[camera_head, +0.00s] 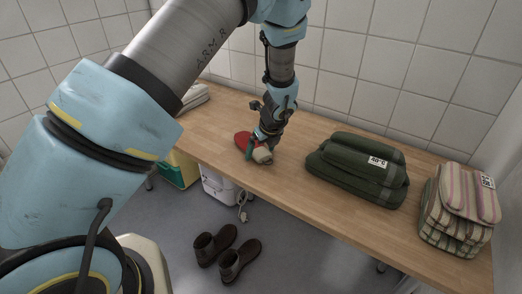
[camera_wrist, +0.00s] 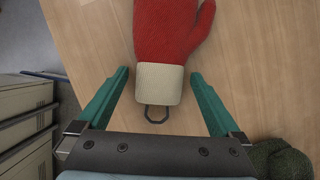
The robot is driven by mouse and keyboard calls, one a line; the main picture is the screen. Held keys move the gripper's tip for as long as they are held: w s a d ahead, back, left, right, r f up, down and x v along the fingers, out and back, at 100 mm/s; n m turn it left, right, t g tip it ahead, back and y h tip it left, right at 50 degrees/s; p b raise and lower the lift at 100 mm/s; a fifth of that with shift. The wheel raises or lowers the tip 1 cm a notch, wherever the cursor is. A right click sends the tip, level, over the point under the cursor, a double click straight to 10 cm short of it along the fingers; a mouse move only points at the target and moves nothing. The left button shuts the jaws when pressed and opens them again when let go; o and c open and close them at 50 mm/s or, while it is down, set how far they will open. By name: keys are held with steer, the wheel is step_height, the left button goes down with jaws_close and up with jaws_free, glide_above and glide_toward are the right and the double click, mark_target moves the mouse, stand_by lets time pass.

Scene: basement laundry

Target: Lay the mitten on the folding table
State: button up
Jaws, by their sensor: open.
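A red knitted mitten with a cream cuff and a dark hanging loop lies flat on the wooden folding table (camera_head: 335,202). In the wrist view the mitten (camera_wrist: 172,35) is at the top, its cuff (camera_wrist: 158,84) between the green fingers. In the head view part of the mitten (camera_head: 243,141) shows beside my gripper, which hides some of it. My gripper (camera_wrist: 160,72) is open, with a finger on each side of the cuff and a visible gap to both. In the head view my gripper (camera_head: 259,148) is low over the table.
A dark green folded bundle (camera_head: 350,170) with a label lies right of my gripper. A striped folded bundle (camera_head: 462,208) stands at the table's right end. White folded cloths (camera_head: 194,97) lie at the left end. Brown boots (camera_head: 228,256) stand on the floor in front.

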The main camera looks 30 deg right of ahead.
steer(key=a+b+v, duration=0.1)
steer(key=v, duration=1.1)
steer(key=w+a+r+n+g, duration=0.1)
steer(key=w+a+r+n, duration=0.1)
steer(key=a+n, duration=0.6)
steer(key=w+a+r+n+g, duration=0.1)
steer(key=w+a+r+n, duration=0.1)
steer(key=a+n, duration=0.6)
steer(key=s+a+r+n, duration=0.1)
steer(key=s+a+n, duration=0.1)
steer(key=a+n, duration=0.4)
steer(key=s+a+n, duration=0.3)
steer(key=a+n, duration=0.2)
steer(key=a, duration=0.3)
steer(key=s+a+r+n+g, duration=0.1)
steer(key=s+a+n, duration=0.1)
steer(key=a+n, duration=0.4)
steer(key=shift+s+a+r+n+h, duration=0.25)
steer(key=shift+a+r+n+h, duration=0.05)
steer(key=shift+a+r+h, duration=0.1)
steer(key=shift+c, duration=0.2)
